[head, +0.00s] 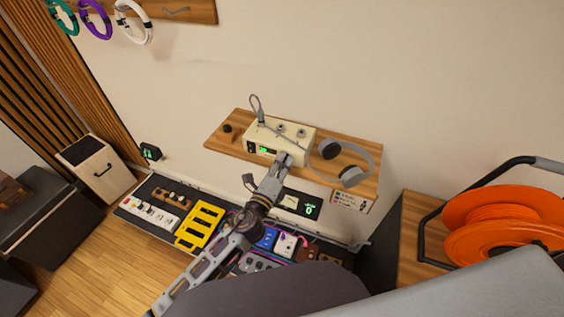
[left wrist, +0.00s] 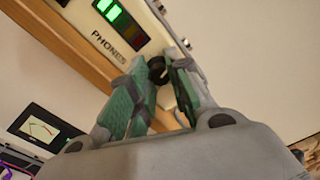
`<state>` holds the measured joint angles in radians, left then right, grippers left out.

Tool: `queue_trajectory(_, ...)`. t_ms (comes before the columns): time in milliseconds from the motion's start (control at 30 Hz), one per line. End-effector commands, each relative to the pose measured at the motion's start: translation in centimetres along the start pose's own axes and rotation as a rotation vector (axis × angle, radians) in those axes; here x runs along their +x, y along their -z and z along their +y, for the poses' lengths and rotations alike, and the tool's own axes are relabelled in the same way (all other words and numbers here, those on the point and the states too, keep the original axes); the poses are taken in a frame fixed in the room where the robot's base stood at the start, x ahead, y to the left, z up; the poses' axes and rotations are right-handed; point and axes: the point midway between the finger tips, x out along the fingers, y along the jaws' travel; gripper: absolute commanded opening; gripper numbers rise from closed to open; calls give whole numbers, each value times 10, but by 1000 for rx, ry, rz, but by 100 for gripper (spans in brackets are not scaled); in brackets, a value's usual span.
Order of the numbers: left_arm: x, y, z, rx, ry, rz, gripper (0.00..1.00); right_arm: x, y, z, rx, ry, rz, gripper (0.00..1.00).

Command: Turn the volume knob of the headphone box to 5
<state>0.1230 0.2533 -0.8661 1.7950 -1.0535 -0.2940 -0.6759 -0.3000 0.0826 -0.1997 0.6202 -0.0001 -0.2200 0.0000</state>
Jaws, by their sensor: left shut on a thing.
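The headphone box (head: 297,134) is a cream box on a wooden wall shelf (head: 222,141). It also shows in the left wrist view (left wrist: 150,30), with the word PHONES and a partly lit green level meter (left wrist: 117,18) on its front. My left gripper (head: 287,160) reaches up from below to the box's front. In the left wrist view its green-padded fingertips (left wrist: 161,72) are shut on a small dark volume knob (left wrist: 157,70). The fingers partly hide the knob, and I cannot read its setting. My right gripper is not in view.
Grey headphones (head: 360,157) lie on the shelf, right of the box. Below the shelf, a small screen (head: 309,209) shows a green digit that looks like 0. A pedalboard with a yellow pedal (head: 200,226) lies below. An orange cable reel (head: 500,220) stands at right.

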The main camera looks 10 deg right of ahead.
Motion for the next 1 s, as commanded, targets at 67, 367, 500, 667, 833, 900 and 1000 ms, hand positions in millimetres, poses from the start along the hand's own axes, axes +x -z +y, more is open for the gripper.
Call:
queue_trajectory(67, 0, 2, -1, 35, 2, 5, 0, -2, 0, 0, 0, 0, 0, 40)
queue_trajectory(367, 0, 2, 0, 91, 1, 7, 0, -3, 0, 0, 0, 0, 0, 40)
queue_trajectory(500, 0, 2, 0, 92, 1, 7, 0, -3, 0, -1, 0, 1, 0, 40)
queue_trajectory(667, 0, 3, 0, 91, 0, 7, 0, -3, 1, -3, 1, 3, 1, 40)
queue_trajectory(833, 0, 2, 0, 91, 0, 7, 38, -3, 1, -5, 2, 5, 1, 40)
queue_trajectory(900, 0, 2, 1, 91, -1, 6, 42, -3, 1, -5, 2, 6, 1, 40)
queue_trajectory(1000, 0, 1, 2, 92, -3, 5, 42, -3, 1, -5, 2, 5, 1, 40)
